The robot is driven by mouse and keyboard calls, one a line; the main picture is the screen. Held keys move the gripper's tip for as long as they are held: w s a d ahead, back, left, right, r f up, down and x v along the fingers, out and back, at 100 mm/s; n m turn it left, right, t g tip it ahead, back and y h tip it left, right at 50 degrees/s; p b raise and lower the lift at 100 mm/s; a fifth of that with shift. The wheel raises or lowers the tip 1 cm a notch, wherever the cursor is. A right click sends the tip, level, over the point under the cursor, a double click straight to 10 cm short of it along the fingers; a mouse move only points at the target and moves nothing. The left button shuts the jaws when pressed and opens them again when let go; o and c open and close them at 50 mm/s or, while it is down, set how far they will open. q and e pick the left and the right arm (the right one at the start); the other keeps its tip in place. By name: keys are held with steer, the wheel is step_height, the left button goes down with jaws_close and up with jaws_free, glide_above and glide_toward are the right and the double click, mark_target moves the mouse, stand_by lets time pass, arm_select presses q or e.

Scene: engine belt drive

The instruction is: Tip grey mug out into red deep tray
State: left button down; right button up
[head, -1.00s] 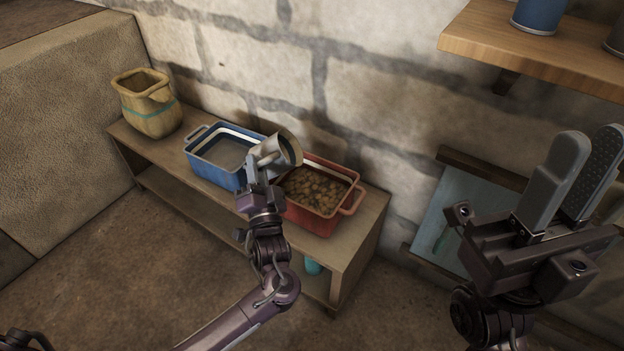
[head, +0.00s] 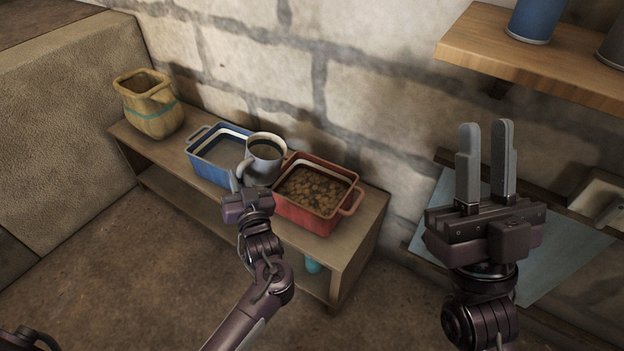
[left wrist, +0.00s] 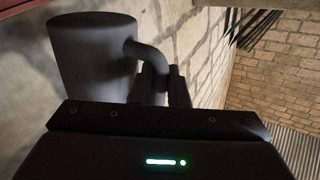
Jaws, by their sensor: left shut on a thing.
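The grey mug (head: 266,158) is upright, held above the gap between the two trays, with a dark interior showing at its open top. My left gripper (head: 238,182) is shut on its handle. In the left wrist view the mug (left wrist: 92,60) stands in front of the fingers (left wrist: 160,84), its handle between them. The red deep tray (head: 312,222) sits on the bench, right of and below the mug, with many brown lumps in it. My right gripper (head: 482,165) is open and empty, in the air at the right.
A blue tray (head: 206,170) stands left of the red one on the wooden bench (head: 160,157). A yellow jug (head: 150,118) is at the bench's left end. A stone wall rises behind. A wooden shelf (head: 540,62) with a blue canister (head: 534,20) juts out at upper right.

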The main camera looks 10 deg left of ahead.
arm_select(q)
steer(key=shift+s+a+f+n+g+h+p, duration=0.15)
steer(key=shift+a+f+n+g+h+p, duration=0.3)
steer(key=shift+n, duration=0.45)
steer(key=shift+a+f+n, duration=0.4)
steer(key=shift+n, duration=0.2)
arm_select(e)
steer(key=w+a+f+g+h, duration=0.1)
steer(key=w+f+g+h, duration=0.1)
steer(key=w+f+g, duration=0.1)
steer(key=shift+w+a+f, duration=0.35)
steer(key=shift+w+f, duration=0.1)
steer(key=shift+f, duration=0.65)
